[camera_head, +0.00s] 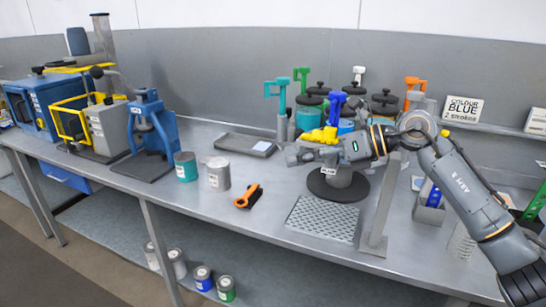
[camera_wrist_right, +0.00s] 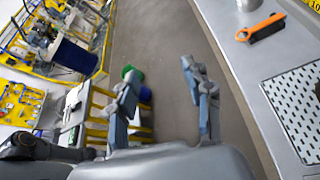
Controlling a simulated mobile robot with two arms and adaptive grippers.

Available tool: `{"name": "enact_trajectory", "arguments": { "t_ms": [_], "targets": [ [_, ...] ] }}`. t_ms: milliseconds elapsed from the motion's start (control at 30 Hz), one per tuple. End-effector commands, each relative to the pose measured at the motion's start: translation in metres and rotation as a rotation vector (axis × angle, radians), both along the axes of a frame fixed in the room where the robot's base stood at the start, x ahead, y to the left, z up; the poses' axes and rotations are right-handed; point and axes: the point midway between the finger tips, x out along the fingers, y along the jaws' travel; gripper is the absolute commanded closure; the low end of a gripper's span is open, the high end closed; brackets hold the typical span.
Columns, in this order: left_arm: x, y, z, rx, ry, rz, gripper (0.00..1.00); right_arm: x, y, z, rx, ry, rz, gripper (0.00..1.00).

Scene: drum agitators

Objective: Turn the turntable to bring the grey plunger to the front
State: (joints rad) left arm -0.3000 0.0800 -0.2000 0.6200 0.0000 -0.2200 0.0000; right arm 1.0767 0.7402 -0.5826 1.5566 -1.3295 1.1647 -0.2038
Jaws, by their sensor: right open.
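The turntable has a round black base (camera_head: 338,188) and stands at the back right of the bench. It carries dark-lidded pots (camera_head: 384,100) and coloured plungers: teal (camera_head: 276,88), green (camera_head: 301,74), blue (camera_head: 337,104), yellow (camera_head: 322,134) and orange (camera_head: 415,82). A pale grey plunger handle (camera_head: 358,72) shows at the back, behind the pots; its lower part is hidden. My right gripper (camera_head: 292,154) is in front of the turntable's left side, with the forearm across its front. In the right wrist view the fingers (camera_wrist_right: 160,78) are apart and empty. My left gripper is out of view.
A perforated plate (camera_head: 322,218) lies in front. A grey upright post (camera_head: 384,205) stands right of the base.

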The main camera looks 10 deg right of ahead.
Motion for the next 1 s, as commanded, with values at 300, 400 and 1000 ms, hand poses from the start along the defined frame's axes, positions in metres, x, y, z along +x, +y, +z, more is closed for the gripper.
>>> {"name": "enact_trajectory", "arguments": {
  "t_ms": [300,400,1000],
  "targets": [
    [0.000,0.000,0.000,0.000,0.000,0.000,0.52,-0.016,0.057,0.007,0.406,0.055,-0.002,0.50],
    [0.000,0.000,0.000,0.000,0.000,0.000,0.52,-0.019,0.063,0.011,0.512,0.079,-0.019,0.50],
    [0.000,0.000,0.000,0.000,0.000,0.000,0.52,-0.021,0.068,0.017,0.669,0.120,-0.055,0.50]
  ]
}}
